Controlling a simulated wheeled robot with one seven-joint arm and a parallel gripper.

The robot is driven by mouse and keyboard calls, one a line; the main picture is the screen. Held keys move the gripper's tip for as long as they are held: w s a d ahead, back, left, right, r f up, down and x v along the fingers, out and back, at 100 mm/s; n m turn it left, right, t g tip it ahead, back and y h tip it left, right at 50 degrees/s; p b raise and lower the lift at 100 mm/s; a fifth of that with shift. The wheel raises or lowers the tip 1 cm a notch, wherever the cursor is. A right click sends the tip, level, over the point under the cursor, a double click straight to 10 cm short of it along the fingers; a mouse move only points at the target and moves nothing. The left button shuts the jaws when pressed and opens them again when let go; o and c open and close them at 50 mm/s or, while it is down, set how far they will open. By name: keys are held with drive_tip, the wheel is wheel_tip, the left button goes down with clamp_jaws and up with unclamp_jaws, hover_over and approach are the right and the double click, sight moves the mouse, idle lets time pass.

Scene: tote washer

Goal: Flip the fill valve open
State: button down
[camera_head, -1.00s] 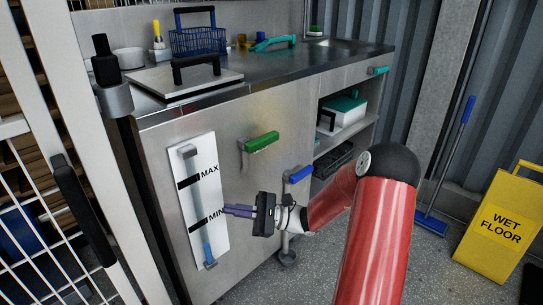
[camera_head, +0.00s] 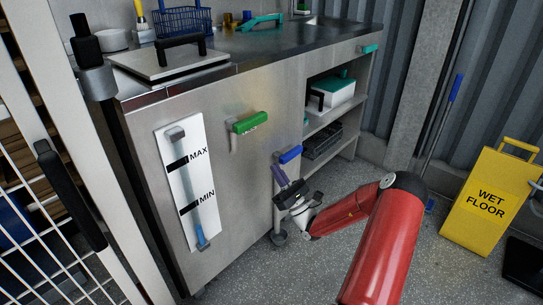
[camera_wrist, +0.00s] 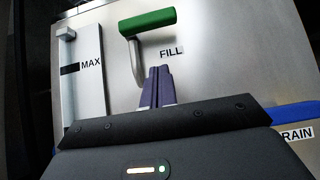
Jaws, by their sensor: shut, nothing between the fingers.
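The fill valve has a green handle (camera_head: 250,123) on the steel cabinet front, lying roughly level in the head view. In the wrist view the green handle (camera_wrist: 147,22) sits on a bent metal stem, with a FILL label (camera_wrist: 171,52) to its right. My gripper (camera_head: 279,176) is shut and empty, below and right of the green handle and near the blue handle in the head view. In the wrist view my gripper's purple fingers (camera_wrist: 158,72) point up toward the stem and appear below the green handle. Whether they touch the stem cannot be told.
A blue drain handle (camera_head: 290,154) is right of the fill valve; its label is partly cut off in the wrist view. A MAX/MIN level gauge (camera_head: 207,158) is at left. A white mesh gate (camera_head: 30,190) stands far left, a yellow wet-floor sign (camera_head: 487,205) at right.

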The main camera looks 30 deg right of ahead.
sight(247, 121)
drive_tip(key=s+r+p+x, duration=0.1)
drive_tip(key=s+r+x, duration=0.1)
drive_tip(key=x, duration=0.9)
drive_tip(key=shift+w+d+r+p, duration=0.2)
drive_tip(key=shift+w+r+p, duration=0.1)
drive_tip(key=shift+p, duration=0.1)
